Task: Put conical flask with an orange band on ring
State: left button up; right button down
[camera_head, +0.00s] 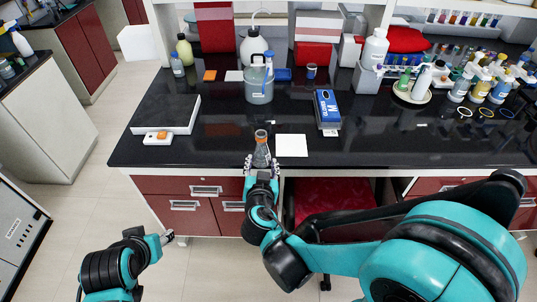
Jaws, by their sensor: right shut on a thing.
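The conical flask with an orange band (261,153) stands upright at the front edge of the black bench, with the orange band at its neck. My right gripper (261,167) is shut on the flask from the front, its fingers at either side of the lower body.
A white sheet (292,145) lies right of the flask. A blue box (327,109) and a grey pitcher (259,86) stand behind. Several bottles, a round white stand (411,95) and racks crowd the right back. Bench between the blue box and rings is mostly clear.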

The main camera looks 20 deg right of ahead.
jog(key=shift+w+d, duration=0.15)
jog(key=w+d+f+b, duration=0.1)
jog(key=w+f, duration=0.1)
jog(key=w, duration=0.1)
jog(key=w+d+f+b, duration=0.2)
jog(key=w, duration=0.2)
jog(key=w+d+f+b, duration=0.1)
jog(key=w+f+b, duration=0.1)
jog(key=w, duration=0.1)
jog(key=shift+w+d+f, duration=0.2)
jog(key=shift+d+f, duration=0.05)
jog(key=shift+f, duration=0.15)
notch_tip(320, 180, down, 4)
jog(key=shift+b, duration=1.05)
jog(key=shift+r, duration=0.1)
jog(key=shift+s, duration=0.1)
jog(key=shift+f+b, duration=0.5)
jog(key=c, duration=0.7)
grip_release()
